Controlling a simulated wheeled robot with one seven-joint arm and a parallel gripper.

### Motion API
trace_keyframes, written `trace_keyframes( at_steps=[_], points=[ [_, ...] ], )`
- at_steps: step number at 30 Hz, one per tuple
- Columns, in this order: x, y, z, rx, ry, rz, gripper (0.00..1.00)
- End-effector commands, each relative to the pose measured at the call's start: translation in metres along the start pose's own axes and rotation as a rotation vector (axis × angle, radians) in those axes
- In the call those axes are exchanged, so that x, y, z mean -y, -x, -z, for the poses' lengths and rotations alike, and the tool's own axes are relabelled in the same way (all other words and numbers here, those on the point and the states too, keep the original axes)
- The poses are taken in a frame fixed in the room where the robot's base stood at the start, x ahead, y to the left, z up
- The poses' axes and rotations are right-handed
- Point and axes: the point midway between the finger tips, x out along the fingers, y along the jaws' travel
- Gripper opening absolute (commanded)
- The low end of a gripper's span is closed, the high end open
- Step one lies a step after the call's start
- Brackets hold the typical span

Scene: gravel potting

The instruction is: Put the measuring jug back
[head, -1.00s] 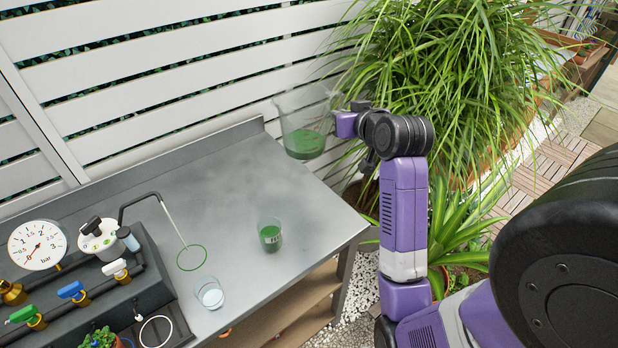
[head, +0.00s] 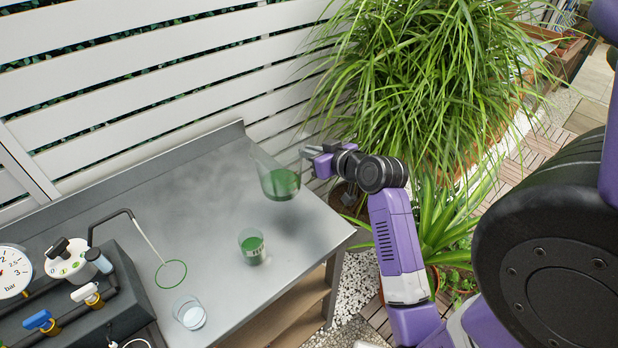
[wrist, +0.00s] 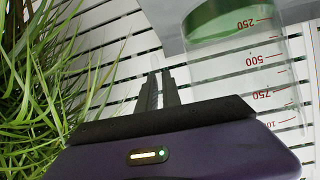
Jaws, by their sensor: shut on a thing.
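The measuring jug (head: 280,184) is clear, with green liquid in its lower part. My gripper (head: 310,153) is shut on it at its right side, near the upper part. The jug is over the back right of the grey bench (head: 190,190); whether its base touches the bench I cannot tell. In the wrist view my gripper's fingers (wrist: 158,92) are together beside the jug (wrist: 245,65), whose red scale appears upside down. The exact grip spot is hard to make out.
A small glass with green liquid (head: 252,248) stands in front of the jug. Another glass (head: 190,315) stands near the front edge. A green ring (head: 171,274) marks the bench below a thin spout. Valves and a gauge (head: 12,272) are at left, leafy plants (head: 420,90) at right.

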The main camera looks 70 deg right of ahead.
Motion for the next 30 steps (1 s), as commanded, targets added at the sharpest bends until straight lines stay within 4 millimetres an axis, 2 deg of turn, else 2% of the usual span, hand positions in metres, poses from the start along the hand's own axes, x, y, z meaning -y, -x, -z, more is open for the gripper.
trace_keyframes(
  at_steps=[1,4,11,19,30],
  points=[
    [0.000,-0.004,-0.011,0.003,-0.002,0.002,0.00],
    [-0.001,-0.011,-0.026,0.000,-0.002,0.000,0.00],
    [-0.002,-0.018,-0.041,-0.002,-0.001,0.001,0.00],
    [-0.003,-0.031,-0.073,0.000,-0.001,0.000,0.00],
    [-0.004,-0.033,-0.078,-0.003,0.000,-0.001,0.00]
  ],
)
